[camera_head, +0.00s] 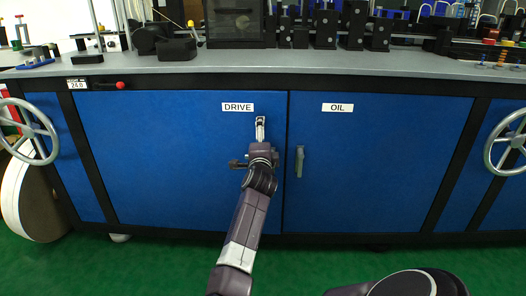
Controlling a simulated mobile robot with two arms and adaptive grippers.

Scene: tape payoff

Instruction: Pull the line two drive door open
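The drive door (160,150) is a blue panel with a white label reading DRIVE (238,107). It looks shut, flush with the cabinet front. My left gripper (261,140) is at the door's right side, below the label, at a small light-grey piece (260,122) that looks like the upper part of the door's handle. My wrist hides the rest of the handle and the fingertips, so I cannot tell whether the fingers are closed on it. My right gripper is not in view.
The blue OIL door (390,160) is to the right, with a grey vertical handle (299,161). Handwheels stand at the left (28,132) and right (507,142). A grey worktop (200,63) with machinery lies above. The green floor (150,265) before the drive door looks clear.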

